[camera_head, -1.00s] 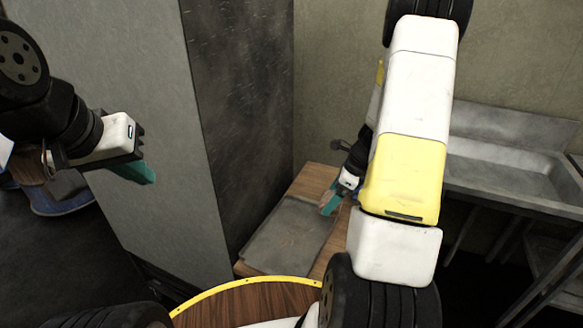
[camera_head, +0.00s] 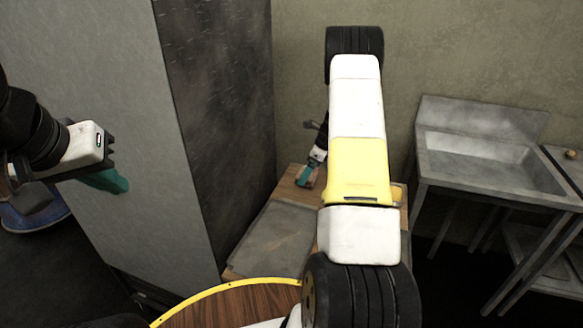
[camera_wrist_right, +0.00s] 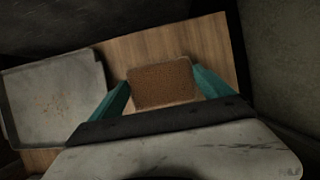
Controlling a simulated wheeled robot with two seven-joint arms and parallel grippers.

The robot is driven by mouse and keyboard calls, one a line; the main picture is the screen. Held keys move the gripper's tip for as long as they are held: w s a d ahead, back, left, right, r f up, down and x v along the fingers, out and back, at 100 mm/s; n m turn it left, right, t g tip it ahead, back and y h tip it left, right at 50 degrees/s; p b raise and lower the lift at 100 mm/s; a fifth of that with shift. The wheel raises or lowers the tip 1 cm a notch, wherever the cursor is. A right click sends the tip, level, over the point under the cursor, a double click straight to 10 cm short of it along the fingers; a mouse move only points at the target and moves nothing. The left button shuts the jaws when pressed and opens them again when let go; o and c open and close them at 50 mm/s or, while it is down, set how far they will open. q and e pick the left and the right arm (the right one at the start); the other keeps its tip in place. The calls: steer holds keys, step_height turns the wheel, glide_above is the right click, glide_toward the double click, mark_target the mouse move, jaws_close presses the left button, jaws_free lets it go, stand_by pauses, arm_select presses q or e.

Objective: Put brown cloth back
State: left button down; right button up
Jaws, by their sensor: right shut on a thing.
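The brown cloth (camera_wrist_right: 161,84) looks like a flat, thick rectangle in the right wrist view. It lies between the two teal fingers of my right gripper (camera_wrist_right: 160,78), which is shut on it, just over the wooden table top (camera_wrist_right: 208,47). In the head view my right gripper (camera_head: 305,178) is at the far part of the same table, and the cloth is too small or hidden to make out there. My left gripper (camera_head: 108,180) hangs at the left, away from the table. Its teal fingers overlap, so its opening does not show.
A grey metal tray (camera_head: 275,240) lies on the table, left of the cloth in the wrist view. A tall grey cabinet (camera_head: 215,110) stands close on the table's left. A metal sink (camera_head: 485,160) stands at the right. A wall is behind the table.

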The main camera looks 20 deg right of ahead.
steer(key=shift+w+f, duration=0.2)
steer(key=shift+f, duration=1.6)
